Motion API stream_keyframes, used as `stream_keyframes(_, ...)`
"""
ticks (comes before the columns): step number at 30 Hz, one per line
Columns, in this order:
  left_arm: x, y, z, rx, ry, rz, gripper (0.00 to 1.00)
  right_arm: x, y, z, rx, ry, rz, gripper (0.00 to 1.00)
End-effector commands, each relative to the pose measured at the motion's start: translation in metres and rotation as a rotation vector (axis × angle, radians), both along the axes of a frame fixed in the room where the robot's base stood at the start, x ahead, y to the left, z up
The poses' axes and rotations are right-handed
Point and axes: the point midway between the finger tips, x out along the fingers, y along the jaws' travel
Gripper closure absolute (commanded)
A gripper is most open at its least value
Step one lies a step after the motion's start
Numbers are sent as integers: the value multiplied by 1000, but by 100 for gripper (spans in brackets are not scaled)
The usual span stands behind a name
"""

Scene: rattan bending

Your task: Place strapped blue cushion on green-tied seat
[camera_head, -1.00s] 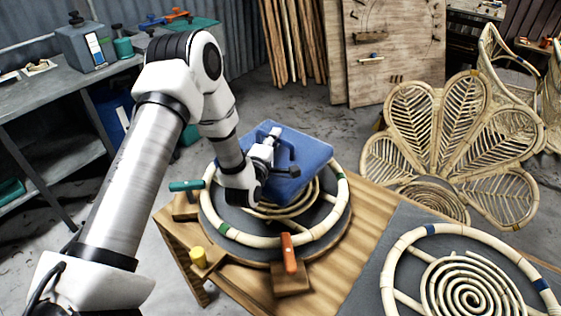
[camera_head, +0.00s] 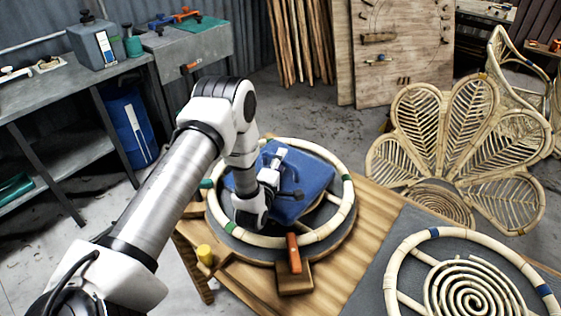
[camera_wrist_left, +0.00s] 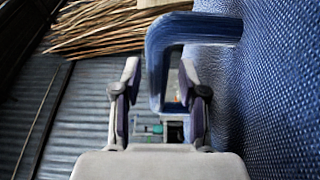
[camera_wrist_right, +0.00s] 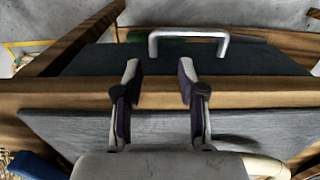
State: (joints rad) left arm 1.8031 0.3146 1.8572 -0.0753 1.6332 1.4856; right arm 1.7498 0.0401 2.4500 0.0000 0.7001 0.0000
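The blue cushion (camera_head: 308,180) lies over the green-tied seat (camera_head: 327,229), inside its cream ring at the table's left part. I cannot tell whether it lies fully flat. Its blue strap (camera_wrist_left: 156,75) passes between the fingers of my left gripper (camera_wrist_left: 160,105), which stand apart on both sides of it. In the head view, my left gripper (camera_head: 285,178) is at the cushion's top, and my arm hides part of the seat's left side. My right gripper (camera_wrist_right: 158,90) is open and empty; it shows only in its own wrist view.
A blue-tied seat ring (camera_head: 395,262) with a spiral lies on a grey mat at the right. An orange-handled clamp (camera_head: 294,253) and a yellow knob (camera_head: 205,254) stand at the near table edge. A petal-backed rattan chair (camera_head: 457,130) stands behind.

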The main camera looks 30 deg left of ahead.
Motion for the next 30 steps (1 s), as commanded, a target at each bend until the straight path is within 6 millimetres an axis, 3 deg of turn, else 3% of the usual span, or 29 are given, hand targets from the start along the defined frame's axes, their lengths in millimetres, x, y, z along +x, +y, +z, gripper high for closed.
stream_keyframes(8, -1, 0, 6, 0, 0, 0, 58, 0, 0, 7, 0, 0, 0, 60)
stream_keyframes(21, -99, -23, -1, -2, 3, 0, 58, 0, 0, -31, 0, 0, 0, 60)
stream_keyframes(25, -114, -27, 2, 0, 0, 0, 58, 0, 0, -33, 0, 0, 0, 60)
stream_keyframes(30, -117, -28, 4, 0, 0, 0, 58, 0, 0, -33, 0, 0, 0, 60)
